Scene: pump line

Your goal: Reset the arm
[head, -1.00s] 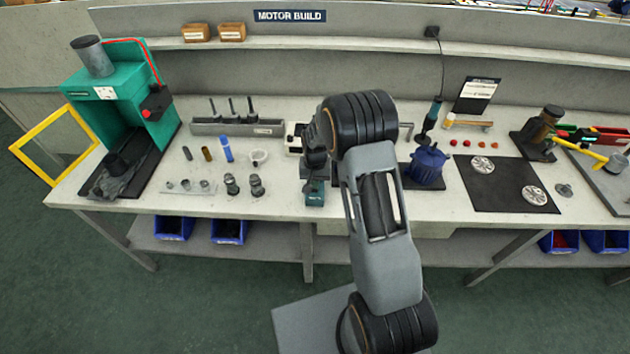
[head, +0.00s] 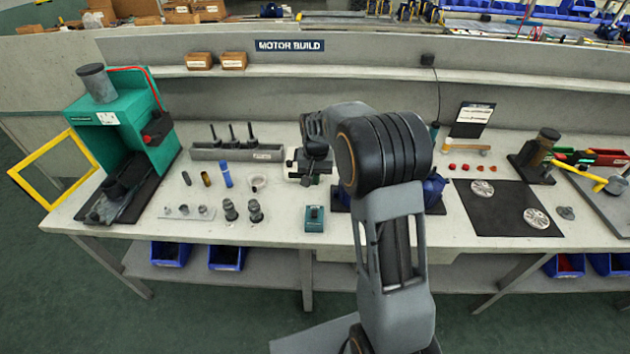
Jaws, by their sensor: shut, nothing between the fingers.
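My arm rises from the lower middle and bends over the bench. My gripper (head: 312,170) is at the far end of it, small and partly hidden by my wrist. It is shut with nothing held, above the bench by a small white-and-black device (head: 298,162). A teal box (head: 314,218) stands on the bench's front edge below it, clear of the gripper. A blue motor housing (head: 434,189) is mostly hidden behind my arm.
The bench (head: 280,228) holds a green press (head: 121,135) at the left, a grey rack (head: 237,151) with black pins, and several small parts. A black mat (head: 490,215) with two discs lies at the right. A shelf (head: 340,73) runs behind.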

